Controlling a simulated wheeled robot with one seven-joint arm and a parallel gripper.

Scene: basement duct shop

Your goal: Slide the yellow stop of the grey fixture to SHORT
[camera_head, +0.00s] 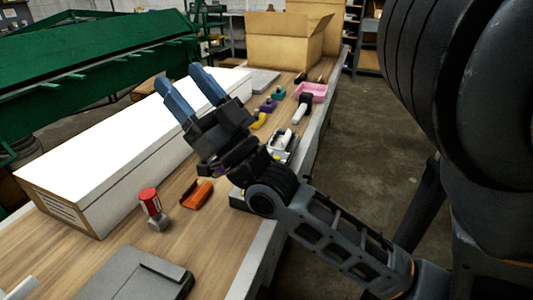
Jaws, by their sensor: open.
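My gripper (178,77) is raised over the table and the long white box, its two blue fingers apart and empty, pointing up and left in the head view. A dark grey fixture-like base (238,199) shows partly behind my wrist, at the table's right edge. Just above it, a grey unit (289,148) with white parts shows a small yellow bit (276,157) beside my wrist. My arm hides much of both, so I cannot tell which is the grey fixture, where its stop sits, or any SHORT mark.
A long white box (110,150) fills the table's left side. A red-capped object (152,205), an orange tool (197,194) and a grey flat case (135,278) lie nearer. A yellow object (259,120), pink tray (314,92) and cardboard box (280,42) stand farther back.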

